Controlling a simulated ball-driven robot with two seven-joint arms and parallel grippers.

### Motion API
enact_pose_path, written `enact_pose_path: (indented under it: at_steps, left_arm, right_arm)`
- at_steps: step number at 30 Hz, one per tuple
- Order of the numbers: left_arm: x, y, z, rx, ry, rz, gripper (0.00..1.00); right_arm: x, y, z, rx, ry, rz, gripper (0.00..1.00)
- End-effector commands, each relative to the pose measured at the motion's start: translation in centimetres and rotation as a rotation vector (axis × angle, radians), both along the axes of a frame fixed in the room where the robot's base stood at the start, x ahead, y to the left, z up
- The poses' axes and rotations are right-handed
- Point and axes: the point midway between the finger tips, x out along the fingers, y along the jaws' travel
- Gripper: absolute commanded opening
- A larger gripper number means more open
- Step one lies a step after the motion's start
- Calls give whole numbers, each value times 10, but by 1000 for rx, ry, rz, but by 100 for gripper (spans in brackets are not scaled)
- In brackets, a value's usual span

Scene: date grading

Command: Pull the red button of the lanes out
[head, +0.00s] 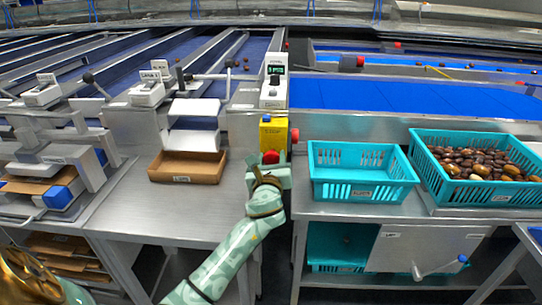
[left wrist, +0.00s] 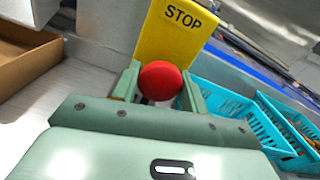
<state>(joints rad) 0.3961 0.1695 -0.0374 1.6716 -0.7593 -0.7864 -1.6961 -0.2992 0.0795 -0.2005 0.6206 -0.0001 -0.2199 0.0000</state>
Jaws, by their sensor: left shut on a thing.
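The red button (head: 271,157) sits on the front of the yellow stop box (head: 273,134), below a control post at the middle of the bench. My left gripper (head: 269,164) reaches up to it from below. In the left wrist view the red button (left wrist: 160,81) lies between the two green fingers of my left gripper (left wrist: 158,88), which are shut on it. The yellow plate marked STOP (left wrist: 178,32) stands right behind the button. My right gripper is not in view.
An empty cardboard tray (head: 187,167) lies left of the button. An empty teal crate (head: 362,190) stands to the right, beside a teal crate full of dates (head: 478,197). A blue belt (head: 400,96) runs behind them.

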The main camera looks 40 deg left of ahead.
Motion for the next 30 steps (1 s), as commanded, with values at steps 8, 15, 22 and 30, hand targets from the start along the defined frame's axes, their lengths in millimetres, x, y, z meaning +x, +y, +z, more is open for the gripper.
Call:
enact_pose_path:
  at_steps: [8,15,22,30]
  left_arm:
    - [0,-1,-3,-1,4,-1,65]
    - [-2,-2,-2,-1,2,-2,65]
    - [-36,-23,1,-3,2,-3,65]
    - [-99,-61,0,-3,3,-2,65]
  right_arm:
    - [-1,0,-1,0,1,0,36]
    - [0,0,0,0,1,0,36]
    - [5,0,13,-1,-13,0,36]
    - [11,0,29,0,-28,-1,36]
